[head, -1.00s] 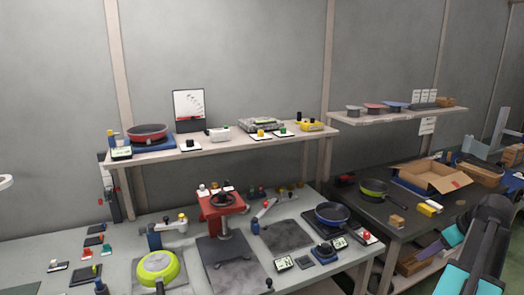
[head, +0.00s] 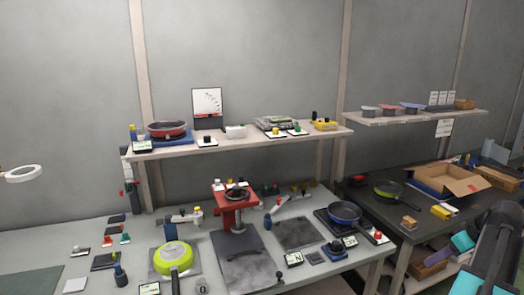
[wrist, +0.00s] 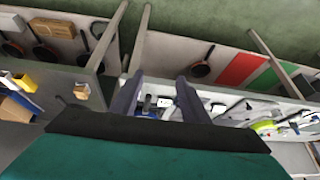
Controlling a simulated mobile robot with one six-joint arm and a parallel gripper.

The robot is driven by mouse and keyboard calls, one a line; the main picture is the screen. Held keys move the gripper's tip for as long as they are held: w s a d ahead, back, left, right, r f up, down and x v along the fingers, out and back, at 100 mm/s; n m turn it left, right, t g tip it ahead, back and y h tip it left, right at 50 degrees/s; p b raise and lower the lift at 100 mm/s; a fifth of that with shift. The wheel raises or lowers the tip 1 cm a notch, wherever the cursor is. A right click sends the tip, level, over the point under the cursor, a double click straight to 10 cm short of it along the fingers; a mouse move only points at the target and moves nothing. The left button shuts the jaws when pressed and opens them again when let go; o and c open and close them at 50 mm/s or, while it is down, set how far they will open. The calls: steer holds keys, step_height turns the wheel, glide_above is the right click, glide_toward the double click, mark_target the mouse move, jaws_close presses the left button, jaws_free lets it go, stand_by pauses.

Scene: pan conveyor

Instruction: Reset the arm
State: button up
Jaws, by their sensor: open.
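My gripper (wrist: 156,98) shows in the wrist view as two dark fingers spread apart, with nothing between them. They point out over a tilted view of the bench tops, clear of any object I can make out. In the head view my arm, dark with teal parts, stands at the lower right edge in front of the dark side table; its fingertips cannot be made out there.
The light workbench (head: 40,245) carries a lime pan (head: 173,254), a red press (head: 236,212) and a blue pan (head: 344,211). A shelf above holds a red pan (head: 166,129). An open cardboard box (head: 452,180) and a green pan (head: 387,188) sit on the dark table.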

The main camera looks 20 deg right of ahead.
steer(key=w+a+f+n+g+y, duration=0.2)
steer(key=w+a+f+n+y, duration=0.1)
steer(key=w+a+f, duration=1.2)
steer(key=w+a+f+n+g+y, duration=0.1)
steer(key=a+f+g, duration=0.1)
steer(key=a+f, duration=0.7)
steer(key=a+f+n+g+y, duration=0.15)
steer(key=a+f, duration=0.35)
steer(key=a, duration=0.8)
steer(key=s+a+f+g+h, duration=0.1)
steer(key=s+a+f+g, duration=0.1)
steer(key=s+a+f, duration=0.45)
steer(key=s+a+f+g+h, duration=0.1)
steer(key=s+a+f+g, duration=0.25)
steer(key=a+f, duration=0.5)
steer(key=s+a+f+m+h, duration=0.2)
steer(key=s+f+m, duration=0.1)
steer(key=s, duration=0.4)
steer(key=s+a+f+m+h, duration=0.2)
steer(key=s+f+m, duration=0.1)
steer(key=s+f, duration=0.2)
steer(key=shift+s+a+f, duration=0.25)
steer(key=shift+s+a, duration=0.15)
steer(key=shift+s, duration=0.75)
